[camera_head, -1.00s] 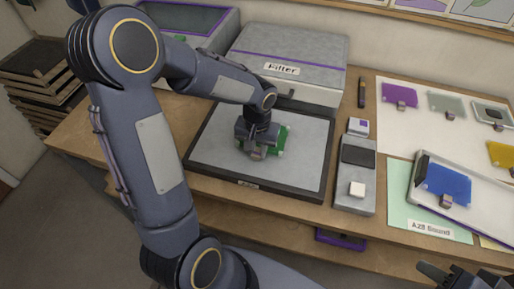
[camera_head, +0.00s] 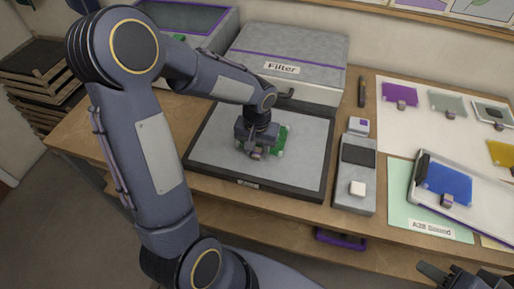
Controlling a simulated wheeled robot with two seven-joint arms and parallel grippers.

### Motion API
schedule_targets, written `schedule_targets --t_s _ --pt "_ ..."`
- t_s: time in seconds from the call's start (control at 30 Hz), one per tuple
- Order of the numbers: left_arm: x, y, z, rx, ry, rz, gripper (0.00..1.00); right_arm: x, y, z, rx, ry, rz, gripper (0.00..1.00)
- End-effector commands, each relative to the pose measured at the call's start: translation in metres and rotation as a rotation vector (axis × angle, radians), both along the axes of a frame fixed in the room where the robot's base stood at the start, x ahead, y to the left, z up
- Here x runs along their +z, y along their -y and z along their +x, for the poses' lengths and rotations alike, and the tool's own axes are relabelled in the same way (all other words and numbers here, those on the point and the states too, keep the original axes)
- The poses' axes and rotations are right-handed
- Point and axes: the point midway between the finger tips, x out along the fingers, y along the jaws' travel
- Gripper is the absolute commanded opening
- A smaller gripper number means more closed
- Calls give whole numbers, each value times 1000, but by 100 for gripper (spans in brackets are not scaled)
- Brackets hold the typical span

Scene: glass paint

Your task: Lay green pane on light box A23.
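The light box (camera_head: 305,165) is a flat grey panel with a dark frame, in the middle of the bench; its small front label is too small to read. The green pane (camera_head: 280,138) lies on or just above the panel, partly hidden by my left gripper. My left gripper (camera_head: 257,151) points down right over the pane, at its small grey tab; whether the fingers are closed on it I cannot tell. My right gripper (camera_head: 440,272) shows only in part at the bottom right, away from the light box, and its fingertips are unclear.
A grey box labelled Filter (camera_head: 290,55) stands behind the light box. A grey device with a white button (camera_head: 357,188) is to its right. A tray holds a blue pane (camera_head: 447,183) on a green sheet (camera_head: 400,205). Purple (camera_head: 400,94), clear and yellow panes lie on white paper.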

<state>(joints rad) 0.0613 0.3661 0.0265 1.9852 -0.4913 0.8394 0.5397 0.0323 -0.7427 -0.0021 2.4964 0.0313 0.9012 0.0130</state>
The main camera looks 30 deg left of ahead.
Motion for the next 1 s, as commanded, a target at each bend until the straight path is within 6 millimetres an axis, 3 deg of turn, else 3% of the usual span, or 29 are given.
schedule_targets --t_s 0.1,0.43,0.8,1.0 --pt "0 0 0 0 0 0 49 0 0 0 0 0 0 40" --pt "6 0 0 0 2 0 49 0 0 0 0 0 0 40" --pt "65 0 1 0 3 0 49 1 0 0 0 0 0 40" --pt "82 0 0 0 1 0 49 5 0 0 0 0 0 40"
